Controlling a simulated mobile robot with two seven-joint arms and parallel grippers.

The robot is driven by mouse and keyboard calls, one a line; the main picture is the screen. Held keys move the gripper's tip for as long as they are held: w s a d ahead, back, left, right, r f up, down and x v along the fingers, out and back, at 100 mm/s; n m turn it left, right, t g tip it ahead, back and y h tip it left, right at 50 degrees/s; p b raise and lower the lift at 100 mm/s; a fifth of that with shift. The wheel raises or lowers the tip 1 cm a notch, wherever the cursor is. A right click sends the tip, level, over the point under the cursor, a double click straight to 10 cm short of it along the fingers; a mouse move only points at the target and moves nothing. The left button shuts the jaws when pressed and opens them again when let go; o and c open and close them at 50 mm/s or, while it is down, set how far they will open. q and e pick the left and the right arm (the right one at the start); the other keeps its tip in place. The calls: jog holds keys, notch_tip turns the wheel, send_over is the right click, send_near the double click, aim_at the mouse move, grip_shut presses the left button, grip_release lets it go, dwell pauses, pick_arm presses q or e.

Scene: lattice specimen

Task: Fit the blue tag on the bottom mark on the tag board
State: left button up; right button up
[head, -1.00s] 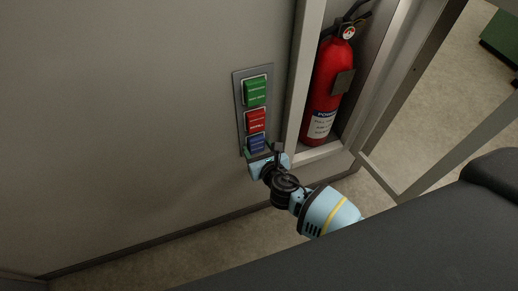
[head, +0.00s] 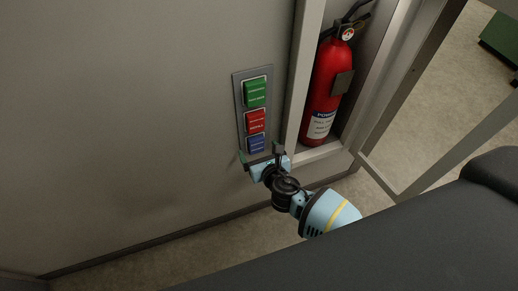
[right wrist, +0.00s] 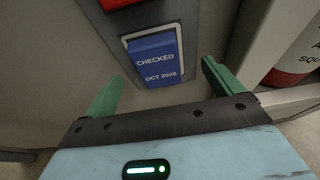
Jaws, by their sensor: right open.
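The tag board (head: 239,103) is a grey upright strip on the wall. It carries a green tag (head: 255,93) at the top, a red tag (head: 256,122) in the middle and the blue tag (head: 257,144) at the bottom. In the right wrist view the blue tag (right wrist: 156,60) reads "CHECKED OCT 2026" and sits within a pale frame on the board. My right gripper (head: 260,154) is just below the blue tag. Its green fingers are spread wide, apart from the tag, with nothing between them. My left gripper is not in view.
A red fire extinguisher (head: 326,90) stands in an open wall cabinet right of the board. The cabinet's frame edge (head: 300,75) is close to my right gripper. The wall left of the board is clear.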

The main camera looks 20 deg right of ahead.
aim_at(257, 148)
jog(key=shift+s+r, duration=0.35)
jog(key=shift+s, duration=0.15)
jog(key=shift+p+v, duration=0.95)
jog(key=shift+v, duration=0.25)
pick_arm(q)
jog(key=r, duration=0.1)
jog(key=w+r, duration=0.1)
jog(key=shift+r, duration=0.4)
pick_arm(e)
jog(key=shift+s, duration=0.25)
pick_arm(q)
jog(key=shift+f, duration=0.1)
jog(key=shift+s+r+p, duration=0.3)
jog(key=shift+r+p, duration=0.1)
jog(key=shift+p, duration=0.4)
pick_arm(e)
jog(key=v, duration=0.8)
